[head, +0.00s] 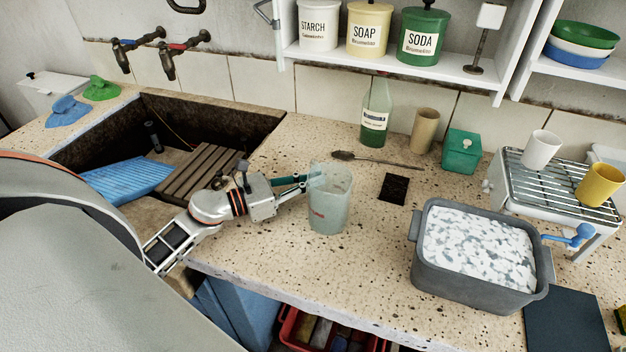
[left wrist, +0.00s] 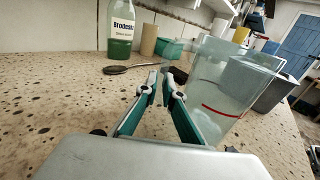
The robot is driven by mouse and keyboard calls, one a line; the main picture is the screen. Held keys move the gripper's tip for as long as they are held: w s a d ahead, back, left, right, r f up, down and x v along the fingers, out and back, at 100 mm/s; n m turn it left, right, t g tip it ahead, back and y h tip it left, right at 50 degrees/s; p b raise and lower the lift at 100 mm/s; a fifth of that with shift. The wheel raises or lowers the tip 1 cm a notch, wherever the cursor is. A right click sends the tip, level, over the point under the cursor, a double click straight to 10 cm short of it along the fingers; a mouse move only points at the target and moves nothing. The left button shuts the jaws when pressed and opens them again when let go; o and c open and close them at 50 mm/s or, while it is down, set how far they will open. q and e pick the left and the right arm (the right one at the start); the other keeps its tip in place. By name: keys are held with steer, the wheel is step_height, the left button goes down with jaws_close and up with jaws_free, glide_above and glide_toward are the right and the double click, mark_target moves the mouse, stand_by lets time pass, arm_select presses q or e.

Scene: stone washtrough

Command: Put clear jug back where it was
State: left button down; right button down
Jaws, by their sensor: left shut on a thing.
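The clear jug (head: 331,205) is upright at the middle of the speckled stone counter (head: 285,265), right of the sink. It is see-through, with a red line low on its side. My left gripper (head: 312,178) comes in from the left and is shut on the jug at its left side, near the handle. In the left wrist view the jug (left wrist: 222,95) stands right of my fingertips (left wrist: 163,88). I cannot tell whether its base touches the counter. My right gripper is not in view.
A grey tub of foamy water (head: 415,265) and a wire rack (head: 515,180) with cups are at right. The sink (head: 215,120) is left. Counter front is clear.

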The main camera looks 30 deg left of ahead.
arm_select(q)
steer(key=shift+r, duration=0.15)
steer(key=shift+f, duration=0.3)
steer(key=c, duration=2.2)
jaws_free()
steer(key=shift+r, duration=0.1)
